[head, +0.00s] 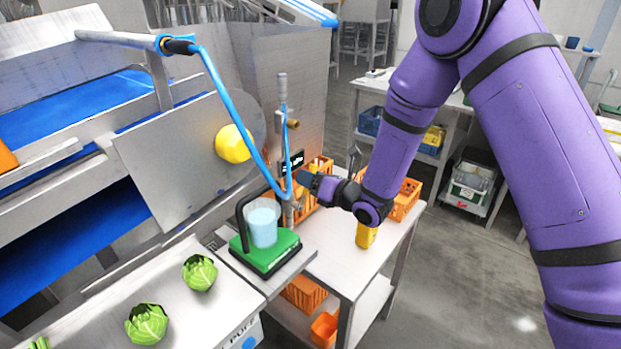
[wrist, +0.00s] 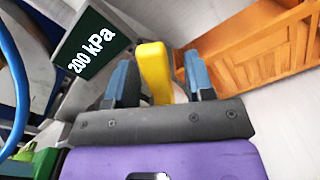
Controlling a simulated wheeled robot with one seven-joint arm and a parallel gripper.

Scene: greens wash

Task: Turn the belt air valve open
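The belt air valve's yellow lever handle (wrist: 154,72) stands upright in the wrist view, between the two blue-grey fingers of my gripper (wrist: 160,82). The left finger is very close to the lever and a gap shows on the right, so the fingers are open around it. Its lower end is hidden by the gripper. In the head view my gripper (head: 308,181) is at the valve post, just below a black sign (head: 291,162). In the wrist view the sign (wrist: 92,50) reads 200 kPa.
An orange crate (wrist: 258,50) is close on the right in the wrist view. A blue hose (head: 236,122) hangs left of the gripper. A green scale with a clear jug (head: 263,226) stands front left. A yellow container (head: 366,235) stands on the table below my wrist.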

